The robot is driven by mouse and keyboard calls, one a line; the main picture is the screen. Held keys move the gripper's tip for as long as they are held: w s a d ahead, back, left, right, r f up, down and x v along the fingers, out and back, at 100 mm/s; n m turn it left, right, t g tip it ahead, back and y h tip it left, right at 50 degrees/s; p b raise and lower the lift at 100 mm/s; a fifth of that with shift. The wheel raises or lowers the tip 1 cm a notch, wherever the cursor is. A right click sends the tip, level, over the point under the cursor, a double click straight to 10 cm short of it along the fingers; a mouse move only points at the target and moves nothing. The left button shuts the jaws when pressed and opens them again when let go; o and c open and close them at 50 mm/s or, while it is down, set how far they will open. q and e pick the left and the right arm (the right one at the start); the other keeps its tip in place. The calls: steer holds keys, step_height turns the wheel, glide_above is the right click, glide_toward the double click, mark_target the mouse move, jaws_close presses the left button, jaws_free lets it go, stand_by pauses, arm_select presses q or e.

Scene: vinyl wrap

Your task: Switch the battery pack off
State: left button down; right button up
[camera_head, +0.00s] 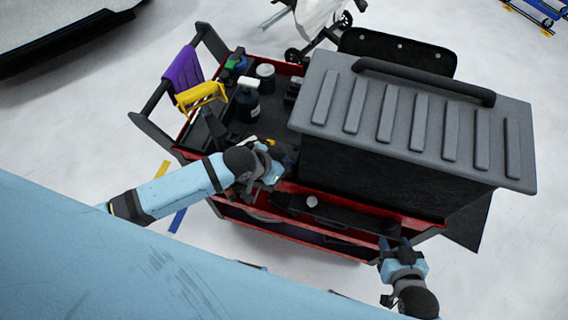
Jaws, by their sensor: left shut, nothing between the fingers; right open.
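I cannot tell for certain which thing is the battery pack. A large black box with a grey ribbed lid (420,125) and a dark handle stands on the right of the red-edged cart (360,218). My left gripper (284,158) is shut and empty over the middle of the cart, just left of this box. Its wrist hides part of the cart there. My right gripper (394,242) is open and empty at the cart's front right edge, below the box in the picture. No switch can be made out.
A dark spray bottle (247,104) with a white top, a small jar (265,74) and a yellow tool (200,96) are on the cart's left part. A purple cloth (184,68) hangs over the cart's handle. The pale floor (60,140) at left is mostly clear.

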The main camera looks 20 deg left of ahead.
arm_select(q)
steer(key=shift+w+a+r, duration=0.3)
steer(key=shift+a, duration=0.1)
steer(key=shift+w+a+p, duration=0.15)
steer(key=shift+w+p, duration=0.05)
steer(key=shift+p, duration=0.15)
arm_select(e)
steer(key=shift+s+r, duration=0.1)
steer(key=shift+r, duration=0.35)
arm_select(q)
steer(key=shift+s, duration=0.1)
arm_select(e)
steer(key=shift+s+f, duration=0.1)
arm_select(q)
steer(key=shift+r+p, duration=0.35)
steer(key=shift+p, duration=0.05)
step_height(320, 180, up, 4)
steer(key=p, duration=0.4)
steer(key=shift+f, duration=0.15)
steer(key=s+d+b+v, duration=0.1)
steer(key=v, duration=0.8)
steer(key=s+d+b+v, duration=0.1)
steer(key=s+d+v, duration=0.1)
steer(key=v, duration=0.8)
arm_select(e)
steer(key=r, duration=0.1)
steer(key=s+d+r, duration=0.1)
steer(key=shift+r, duration=0.35)
